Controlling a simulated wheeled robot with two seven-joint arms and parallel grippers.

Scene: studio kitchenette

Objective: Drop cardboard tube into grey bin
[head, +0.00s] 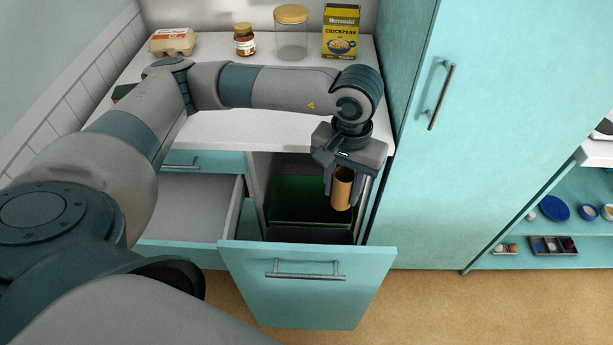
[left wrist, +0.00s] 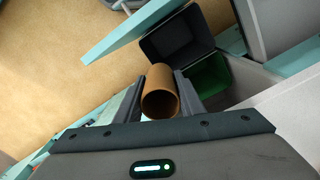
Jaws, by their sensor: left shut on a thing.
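My left gripper (head: 343,182) is shut on the brown cardboard tube (head: 342,193), which hangs below the jaws near the right side of the open pull-out. In the left wrist view the tube (left wrist: 160,97) sits between the two fingers, its open end facing the camera. The grey bin (head: 308,235) is dark and stands at the front of the pull-out, just behind its teal front panel. In the left wrist view the grey bin (left wrist: 174,36) lies beyond the tube, to the upper right. My right gripper is not in view.
A green bin (head: 290,198) stands behind the grey one. The teal pull-out front (head: 305,295) and an open empty drawer (head: 195,205) lie around it. A tall teal cabinet (head: 480,120) is close on the right. An egg carton, jars and a chickpeas box (head: 341,32) stand on the counter.

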